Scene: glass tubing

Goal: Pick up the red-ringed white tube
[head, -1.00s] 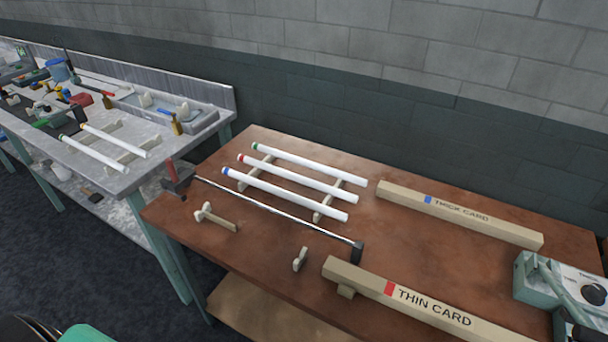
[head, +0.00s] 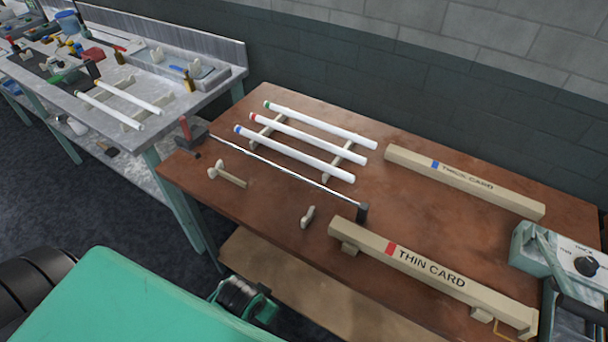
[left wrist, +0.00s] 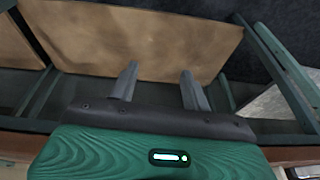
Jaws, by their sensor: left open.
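The red-ringed white tube (head: 310,138) lies on the brown table in the head view, between a green-ringed white tube (head: 320,124) behind it and a blue-ringed white tube (head: 294,154) in front. All three rest across two pale wooden supports (head: 340,160), red ring at the left end. My left gripper (left wrist: 160,82) shows in the left wrist view, open and empty, with a brown lower shelf (left wrist: 130,40) beyond its fingers. It is away from the tubes; its fingers are not seen in the head view.
A long metal rod (head: 270,164) lies in front of the tubes. A cluttered second bench (head: 140,90) stands at left.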

